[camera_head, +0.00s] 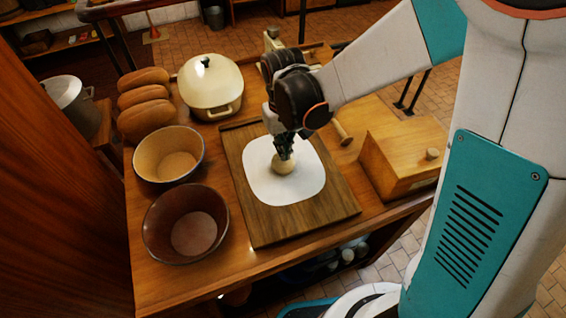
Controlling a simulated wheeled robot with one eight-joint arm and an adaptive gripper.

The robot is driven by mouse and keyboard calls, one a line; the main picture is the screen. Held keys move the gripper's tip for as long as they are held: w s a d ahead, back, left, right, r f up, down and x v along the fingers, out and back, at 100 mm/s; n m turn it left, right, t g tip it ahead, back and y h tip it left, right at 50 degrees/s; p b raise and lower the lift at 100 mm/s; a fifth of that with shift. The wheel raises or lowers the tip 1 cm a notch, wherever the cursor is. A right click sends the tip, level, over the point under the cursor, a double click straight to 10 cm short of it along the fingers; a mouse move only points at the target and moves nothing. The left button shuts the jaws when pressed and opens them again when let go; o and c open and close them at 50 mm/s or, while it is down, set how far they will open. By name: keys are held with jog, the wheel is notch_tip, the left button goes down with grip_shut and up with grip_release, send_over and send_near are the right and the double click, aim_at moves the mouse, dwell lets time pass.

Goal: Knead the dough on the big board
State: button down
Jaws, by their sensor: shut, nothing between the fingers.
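The big board (245,212) is a dark wooden rectangle lying on the table. A flat white sheet (302,187) with rounded corners lies on it. A small pale round lump of dough (283,165) sits on the white sheet. My gripper (284,153) points straight down with its fingertips at the top of the dough. It is shut, and nothing shows between its fingers. The fingertips appear to touch the dough from above; any small gap is too fine to tell.
Left of the board stand a tan bowl (145,156) and a brown bowl (157,240). Several bread loaves (144,99) and a cream lidded pot (211,84) are behind them. A wooden box (388,160) stands right of the board, near a wooden-handled item (342,132). The table's front strip (190,290) is clear.

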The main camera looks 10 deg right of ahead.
jog(key=shift+s+f+b, duration=0.1)
jog(key=shift+f+b, duration=0.2)
jog(key=shift+f, duration=0.1)
dwell(0.8)
jog(key=shift+r+p, duration=0.65)
jog(key=shift+r, duration=0.3)
jog(key=shift+f+b, duration=0.9)
jog(key=shift+f, duration=0.05)
dwell(0.7)
jog(key=shift+r+p, duration=0.6)
jog(key=shift+r, duration=0.25)
